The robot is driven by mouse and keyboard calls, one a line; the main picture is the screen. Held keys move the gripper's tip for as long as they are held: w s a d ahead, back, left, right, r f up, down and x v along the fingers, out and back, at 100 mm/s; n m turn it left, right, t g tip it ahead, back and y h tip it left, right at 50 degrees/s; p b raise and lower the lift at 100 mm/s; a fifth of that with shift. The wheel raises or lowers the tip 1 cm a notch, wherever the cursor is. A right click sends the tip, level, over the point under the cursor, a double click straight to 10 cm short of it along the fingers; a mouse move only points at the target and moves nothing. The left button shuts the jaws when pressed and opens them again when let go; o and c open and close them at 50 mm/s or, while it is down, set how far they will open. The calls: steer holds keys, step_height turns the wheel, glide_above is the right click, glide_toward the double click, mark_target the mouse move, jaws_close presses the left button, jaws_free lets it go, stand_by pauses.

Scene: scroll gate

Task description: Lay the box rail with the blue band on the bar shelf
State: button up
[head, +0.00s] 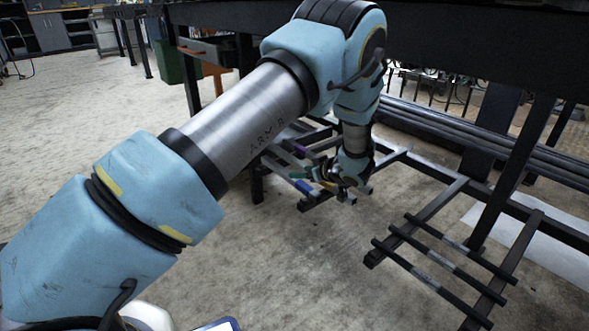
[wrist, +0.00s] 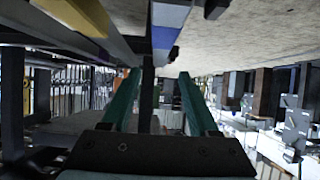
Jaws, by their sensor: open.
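The rail with the blue band (head: 303,187) lies low among other rails on the rack at the middle of the head view. In the wrist view its blue band (wrist: 170,16) is at the top, just beyond my fingertips. My gripper (head: 326,178) is down beside these rails, partly hidden by my wrist. In the wrist view its two teal fingers (wrist: 159,76) stand apart with no rail clearly held between them. A low shelf of dark cross bars (head: 440,262) on two arms stands at the right of the head view, its top bare.
A purple-banded rail (head: 300,150) and a yellow-banded rail (wrist: 75,12) lie close by. A dark bench frame (head: 480,45) overhangs the racks, with upright posts (head: 515,170) behind the bar shelf. The concrete floor (head: 290,275) in front is clear.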

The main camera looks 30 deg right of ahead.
steer(key=p+v, duration=0.1)
steer(key=v, duration=0.4)
steer(key=shift+s, duration=0.1)
steer(key=w+a+r+g+h, duration=0.1)
steer(key=w+a+r+h, duration=0.2)
steer(key=w+a+r, duration=0.55)
steer(key=w+a+r+m+g+h, duration=0.1)
steer(key=w+a+r+m+g, duration=0.15)
steer(key=a, duration=0.55)
steer(key=s+a+r+g, duration=0.1)
steer(key=s+a+g, duration=0.1)
steer(key=s+a, duration=0.4)
steer(key=s+a+r+g+y, duration=0.1)
steer(key=s+a+g, duration=0.1)
steer(key=s+a, duration=0.5)
steer(key=s+a+r+g, duration=0.1)
steer(key=s+a, duration=0.6)
steer(key=a, duration=0.8)
steer(key=shift+a+m+g+y, duration=0.3)
steer(key=shift+a+m+g, duration=0.15)
steer(key=shift+g, duration=0.4)
steer(key=shift+r, duration=0.15)
step_height(320, 180, up, 40)
steer(key=p, duration=4)
